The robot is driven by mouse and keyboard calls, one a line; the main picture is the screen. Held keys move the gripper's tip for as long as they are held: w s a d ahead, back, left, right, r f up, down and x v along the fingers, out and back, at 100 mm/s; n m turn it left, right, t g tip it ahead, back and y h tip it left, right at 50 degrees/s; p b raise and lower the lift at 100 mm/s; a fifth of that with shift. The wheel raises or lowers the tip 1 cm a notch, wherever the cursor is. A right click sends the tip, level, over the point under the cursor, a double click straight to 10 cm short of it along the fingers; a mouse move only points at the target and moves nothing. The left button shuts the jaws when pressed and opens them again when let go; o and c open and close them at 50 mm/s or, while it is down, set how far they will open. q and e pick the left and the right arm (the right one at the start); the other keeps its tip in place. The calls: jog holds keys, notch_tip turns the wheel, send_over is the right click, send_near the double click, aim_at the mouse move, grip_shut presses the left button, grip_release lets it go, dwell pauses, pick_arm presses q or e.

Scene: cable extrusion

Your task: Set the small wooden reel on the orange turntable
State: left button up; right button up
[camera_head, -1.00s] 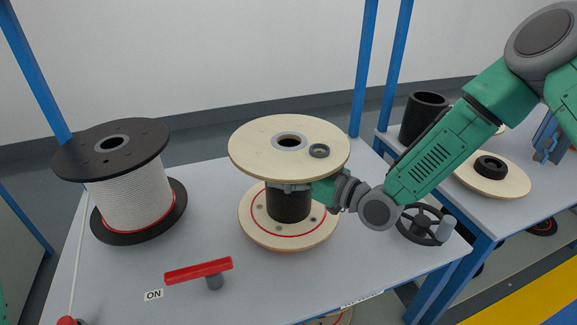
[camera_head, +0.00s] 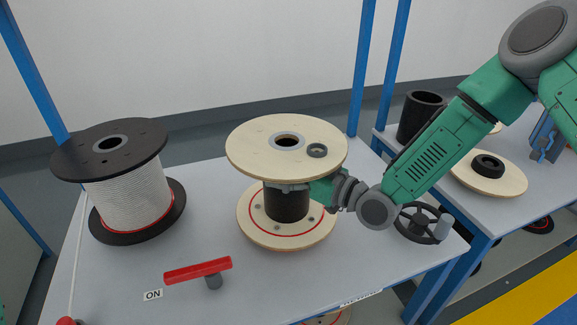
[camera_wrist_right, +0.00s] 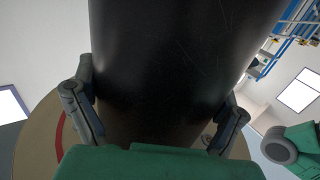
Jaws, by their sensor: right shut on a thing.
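The small wooden reel (camera_head: 252,146) stands upright near the middle of the table in the head view. It has two pale wooden flanges, a black core and a red ring on the lower flange. My right gripper (camera_head: 290,187) is shut around the core, just below the upper flange. In the right wrist view the black core (camera_wrist_right: 180,65) fills the space between the two fingers (camera_wrist_right: 158,115). The orange turntable is not distinguishable now and may be hidden under the lower flange. I cannot tell whether the reel rests on it. My left gripper is not in view.
A black-flanged reel of white cable (camera_head: 130,200) stands on the left of the table (camera_head: 330,270). A red lever (camera_head: 198,270) is in front, beside an ON label. A black handwheel (camera_head: 420,225) is at the right edge. Another table (camera_head: 500,210) stands further right.

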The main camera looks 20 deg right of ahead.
jog(key=shift+f+b, duration=0.4)
jog(key=shift+f, duration=0.05)
jog(key=o, duration=1.3)
jog(key=shift+f, duration=0.1)
jog(key=p+v, duration=0.3)
jog(key=v, duration=0.8)
